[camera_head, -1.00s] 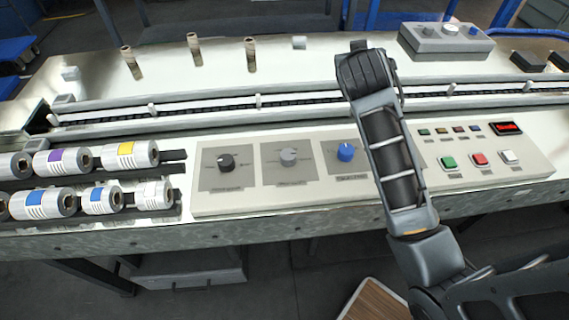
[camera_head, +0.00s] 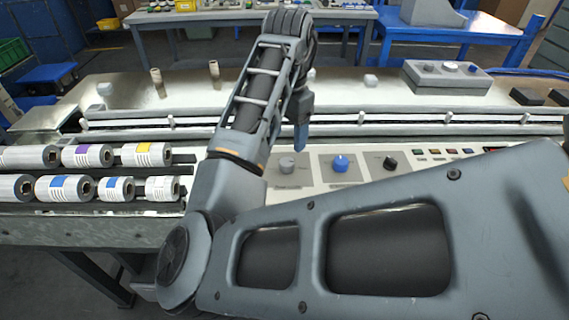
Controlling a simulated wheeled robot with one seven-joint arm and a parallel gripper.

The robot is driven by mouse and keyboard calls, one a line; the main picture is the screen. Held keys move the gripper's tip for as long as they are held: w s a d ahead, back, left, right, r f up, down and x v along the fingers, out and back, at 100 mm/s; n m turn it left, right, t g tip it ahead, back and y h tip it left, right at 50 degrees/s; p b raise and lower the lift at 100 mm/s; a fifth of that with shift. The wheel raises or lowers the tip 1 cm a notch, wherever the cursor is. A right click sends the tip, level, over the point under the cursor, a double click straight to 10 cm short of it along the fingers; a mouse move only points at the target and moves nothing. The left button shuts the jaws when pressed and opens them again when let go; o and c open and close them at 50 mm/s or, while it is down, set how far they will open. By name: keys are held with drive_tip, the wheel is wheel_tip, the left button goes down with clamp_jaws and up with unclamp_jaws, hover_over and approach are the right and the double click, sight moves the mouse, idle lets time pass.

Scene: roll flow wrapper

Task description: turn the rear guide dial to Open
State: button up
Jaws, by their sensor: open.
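The front panel (camera_head: 316,186) carries a row of dials: a grey dial (camera_head: 287,166), a blue dial (camera_head: 341,163) and a black dial (camera_head: 390,163). Another black dial at the left end is hidden behind my arm now. The labels are too small to read, so I cannot tell which is the rear guide dial or its setting. My gripper (camera_head: 301,137) points down over the panel's back edge, above and behind the grey dial. It appears empty and apart from the dials. One finger mostly hides the other.
A grey box (camera_head: 447,80) with small knobs stands at the back right. Printed rolls (camera_head: 88,156) lie on racks at the left. A chain conveyor (camera_head: 400,120) runs behind the panel. Coloured buttons sit at the panel's right, partly hidden by my arm.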

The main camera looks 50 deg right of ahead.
sight(287, 161)
drive_tip(key=shift+f, duration=3.8)
drive_tip(key=c, duration=1.1)
